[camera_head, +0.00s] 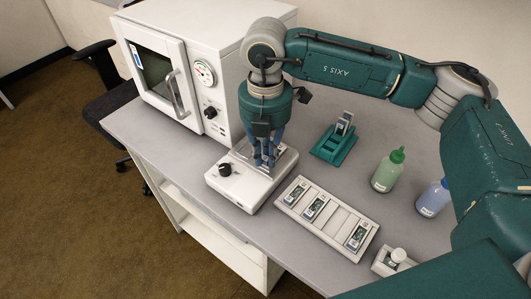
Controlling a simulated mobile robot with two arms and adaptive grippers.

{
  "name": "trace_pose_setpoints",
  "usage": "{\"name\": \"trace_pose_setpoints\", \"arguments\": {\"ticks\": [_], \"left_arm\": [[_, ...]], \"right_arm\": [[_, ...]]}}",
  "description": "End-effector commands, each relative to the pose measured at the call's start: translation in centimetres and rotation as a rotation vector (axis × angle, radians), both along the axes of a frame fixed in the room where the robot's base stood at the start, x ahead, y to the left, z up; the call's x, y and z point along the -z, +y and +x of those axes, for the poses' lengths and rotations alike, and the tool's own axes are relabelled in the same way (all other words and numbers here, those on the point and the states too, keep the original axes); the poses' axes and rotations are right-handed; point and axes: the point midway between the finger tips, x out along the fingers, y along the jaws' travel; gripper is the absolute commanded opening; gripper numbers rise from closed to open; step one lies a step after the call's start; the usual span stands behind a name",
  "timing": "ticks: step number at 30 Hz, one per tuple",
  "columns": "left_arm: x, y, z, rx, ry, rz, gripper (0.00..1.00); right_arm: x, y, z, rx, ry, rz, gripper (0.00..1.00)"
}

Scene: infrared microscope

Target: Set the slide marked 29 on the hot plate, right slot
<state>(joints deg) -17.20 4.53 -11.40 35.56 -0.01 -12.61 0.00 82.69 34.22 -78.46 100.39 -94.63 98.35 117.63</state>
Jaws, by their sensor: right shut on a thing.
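The hot plate (230,189) is a white box with a black knob and a pale top plate, near the table's front edge beside the oven. My right gripper (265,160) points down over its top plate. Its blue fingers are shut on what is probably a slide, mostly hidden by the fingers; no number on it is readable. I cannot tell whether it touches the plate, and the slots are not clear. A white slide tray (337,215) right of the hot plate holds three slides, with bare places between them; their marks are too small to read. My left gripper is not in view.
A white oven (153,75) with a gauge stands left. A green stand (332,149) with a tilted slide is behind the tray. A green-capped bottle (386,173), a blue bottle (433,197) and a small white holder (384,266) are to the right.

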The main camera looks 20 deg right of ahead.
Motion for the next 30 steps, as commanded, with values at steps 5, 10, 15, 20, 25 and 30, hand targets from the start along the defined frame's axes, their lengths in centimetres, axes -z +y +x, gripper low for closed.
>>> {"name": "trace_pose_setpoints", "arguments": {"ticks": [5,10,15,20,25,30], "left_arm": [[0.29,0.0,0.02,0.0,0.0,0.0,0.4],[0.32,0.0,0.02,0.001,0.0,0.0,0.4],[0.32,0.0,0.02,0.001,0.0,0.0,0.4],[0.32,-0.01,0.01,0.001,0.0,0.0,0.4],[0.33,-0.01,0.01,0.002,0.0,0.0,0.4],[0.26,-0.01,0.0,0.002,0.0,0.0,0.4]], "right_arm": [[0.23,0.02,0.0,0.0,0.0,0.0,0.01],[0.23,0.02,0.0,0.0,0.0,0.0,0.29],[0.24,0.01,-0.01,0.0,0.0,0.0,0.37],[0.26,-0.01,-0.01,0.0,0.001,-0.001,0.51],[0.26,-0.01,-0.02,0.0,0.001,-0.001,0.53],[0.15,-0.01,-0.01,0.0,0.0,0.0,0.53]]}}
